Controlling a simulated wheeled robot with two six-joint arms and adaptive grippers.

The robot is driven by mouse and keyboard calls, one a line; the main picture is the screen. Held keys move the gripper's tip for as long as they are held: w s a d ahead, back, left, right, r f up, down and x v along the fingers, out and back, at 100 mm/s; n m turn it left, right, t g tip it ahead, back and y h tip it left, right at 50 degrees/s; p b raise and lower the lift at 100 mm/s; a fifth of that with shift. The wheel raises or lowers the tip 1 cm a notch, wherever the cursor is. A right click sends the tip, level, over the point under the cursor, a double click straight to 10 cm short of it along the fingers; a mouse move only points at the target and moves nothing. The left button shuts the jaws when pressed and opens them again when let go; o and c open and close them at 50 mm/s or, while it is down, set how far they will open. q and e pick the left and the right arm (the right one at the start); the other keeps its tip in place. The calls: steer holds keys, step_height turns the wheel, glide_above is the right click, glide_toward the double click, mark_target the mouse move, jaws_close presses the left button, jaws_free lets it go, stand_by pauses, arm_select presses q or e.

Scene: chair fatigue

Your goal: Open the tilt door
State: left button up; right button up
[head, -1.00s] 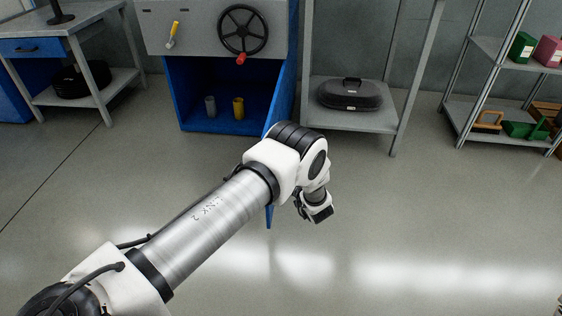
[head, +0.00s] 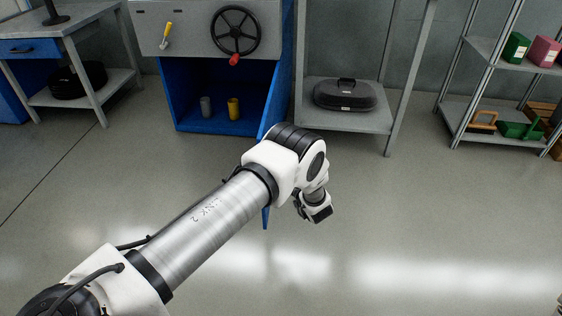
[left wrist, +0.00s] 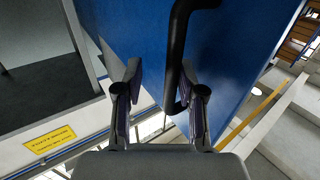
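A blue door (head: 266,217) stands swung out from the open front of a grey and blue cabinet (head: 230,150); my left arm hides much of it in the head view. In the left wrist view the blue door panel (left wrist: 232,62) is close up, with a black bar handle (left wrist: 176,55). My left gripper (left wrist: 163,95) has its two fingers apart, with the door and lower part of the handle in line with the gap. I cannot tell whether the fingers touch them. The fingertips are not clear in the head view. My right gripper is not in view.
A grey cup (head: 206,106) and a yellow cup (head: 234,108) stand inside the cabinet, below a black handwheel (head: 235,31). A black case (head: 344,95) lies on a low shelf to the right. A metal rack (head: 500,70) stands farther right.

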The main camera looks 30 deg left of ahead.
arm_select(q)
steer(key=shift+d, duration=0.1)
steer(key=v, duration=1.2)
